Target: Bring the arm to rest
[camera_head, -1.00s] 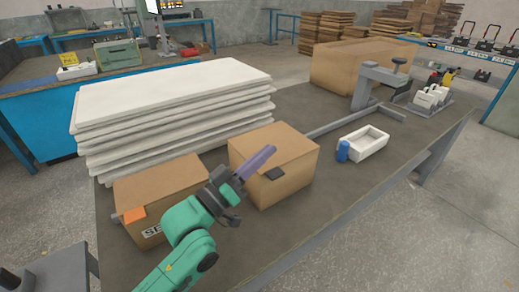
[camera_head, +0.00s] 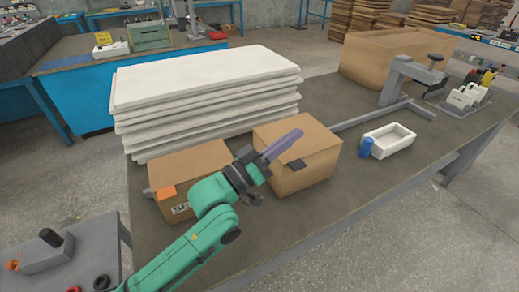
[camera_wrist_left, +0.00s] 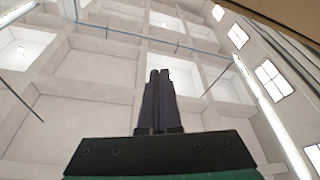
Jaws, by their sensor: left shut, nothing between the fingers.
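My left arm (camera_head: 190,245), green with a dark wrist, reaches in from the bottom left of the head view. My left gripper (camera_head: 296,135) has long purple fingers that are shut with nothing between them. They point up and to the right, in front of the right cardboard box (camera_head: 307,178) in the picture; I cannot tell if they touch it. In the left wrist view the shut fingers (camera_wrist_left: 158,75) stand against the ceiling and high windows, with no object at their tips. My right gripper is not in view.
A small side table (camera_head: 85,255) stands lower left. The bench's front strip is clear.

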